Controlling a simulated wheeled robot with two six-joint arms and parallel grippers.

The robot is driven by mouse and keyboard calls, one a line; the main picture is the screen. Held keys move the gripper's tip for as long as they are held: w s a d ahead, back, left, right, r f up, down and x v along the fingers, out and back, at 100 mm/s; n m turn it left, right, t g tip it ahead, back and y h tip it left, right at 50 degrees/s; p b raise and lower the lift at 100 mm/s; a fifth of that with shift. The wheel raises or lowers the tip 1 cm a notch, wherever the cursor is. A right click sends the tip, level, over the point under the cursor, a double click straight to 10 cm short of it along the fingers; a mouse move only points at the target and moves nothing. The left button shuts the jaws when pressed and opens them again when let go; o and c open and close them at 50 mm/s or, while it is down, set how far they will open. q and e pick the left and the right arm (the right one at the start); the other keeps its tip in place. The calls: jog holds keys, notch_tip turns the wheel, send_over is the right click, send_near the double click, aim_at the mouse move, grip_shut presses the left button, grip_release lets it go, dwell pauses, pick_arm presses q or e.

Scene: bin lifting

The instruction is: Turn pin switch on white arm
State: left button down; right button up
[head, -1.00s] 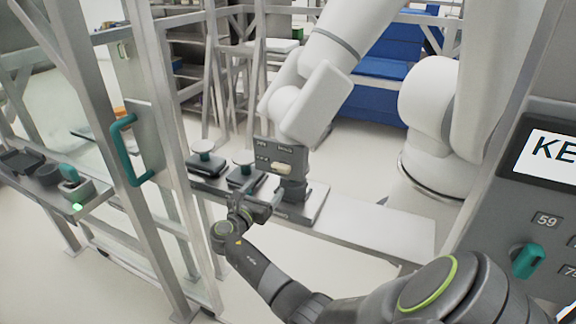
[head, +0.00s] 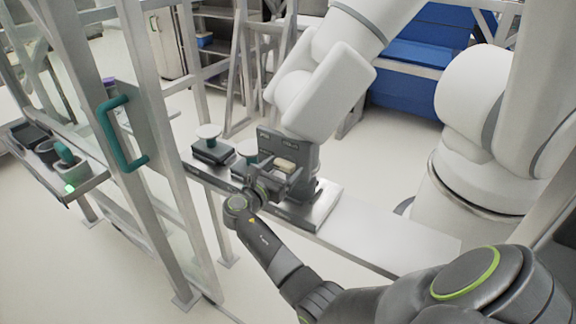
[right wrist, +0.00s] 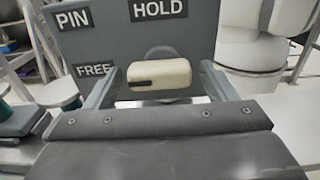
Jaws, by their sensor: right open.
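The pin switch is a cream knob (right wrist: 160,78) on a grey panel (right wrist: 205,35) marked PIN, HOLD and FREE. In the right wrist view it lies level, with a dark mark on its left end. The panel sits at the lower end of the white arm (head: 325,85); the knob also shows small in the head view (head: 285,163). My right gripper (head: 277,180) is open in front of the panel. In its wrist view, its fingers stand left and right of the knob, with gaps on both sides. My left gripper is not in view.
The panel's mount stands on a metal plate (head: 300,213) on a pale bench (head: 395,235). Round-topped black fixtures (head: 210,145) stand left of it. A metal frame with a green handle (head: 118,135) is further left.

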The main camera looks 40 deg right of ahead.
jog(key=shift+a+r, duration=0.1)
jog(key=shift+a, duration=0.05)
jog(key=c, duration=1)
